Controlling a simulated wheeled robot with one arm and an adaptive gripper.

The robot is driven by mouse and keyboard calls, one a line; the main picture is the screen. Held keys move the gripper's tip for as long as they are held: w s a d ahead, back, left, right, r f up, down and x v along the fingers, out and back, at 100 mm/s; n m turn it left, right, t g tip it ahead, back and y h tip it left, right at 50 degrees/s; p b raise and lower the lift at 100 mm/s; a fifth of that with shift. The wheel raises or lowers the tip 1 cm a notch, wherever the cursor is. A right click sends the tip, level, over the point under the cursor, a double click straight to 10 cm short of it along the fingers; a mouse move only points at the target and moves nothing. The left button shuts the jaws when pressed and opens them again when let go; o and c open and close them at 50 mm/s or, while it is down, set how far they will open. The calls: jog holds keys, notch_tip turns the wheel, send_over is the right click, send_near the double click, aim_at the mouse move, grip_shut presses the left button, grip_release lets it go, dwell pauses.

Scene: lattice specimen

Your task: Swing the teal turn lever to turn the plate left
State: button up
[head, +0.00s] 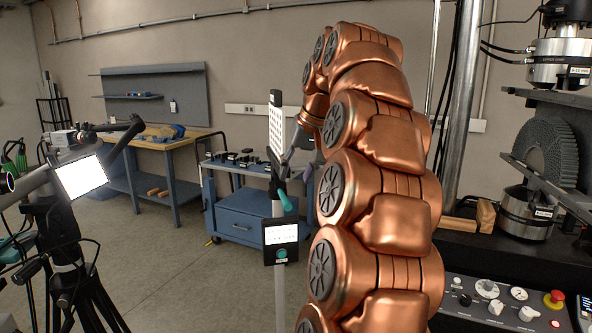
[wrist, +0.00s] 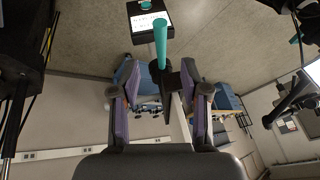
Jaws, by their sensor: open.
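The teal turn lever (head: 286,200) sticks out from the stand below the tall white-faced plate (head: 276,128), which stands upright with dark marks on it. In the wrist view the teal lever (wrist: 160,42) points toward the top, with its dark hub between and near my fingertips. My gripper (wrist: 160,72) is open, with one finger on each side of the hub. I cannot tell whether either finger touches it. In the head view my gripper (head: 289,168) is small and partly hidden behind my copper arm, close to the lever and plate.
A black box with a white label and a green button (head: 281,243) sits on the post below the lever. A blue cart (head: 243,208) stands behind. A tripod with a lit panel (head: 81,178) is at left. A test machine (head: 535,205) stands at right. Floor is open between.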

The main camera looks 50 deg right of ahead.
aim_at(286, 199)
jog(key=shift+p+x, duration=0.95)
jog(key=shift+x, duration=2.85)
jog(key=shift+a, duration=0.1)
grip_shut()
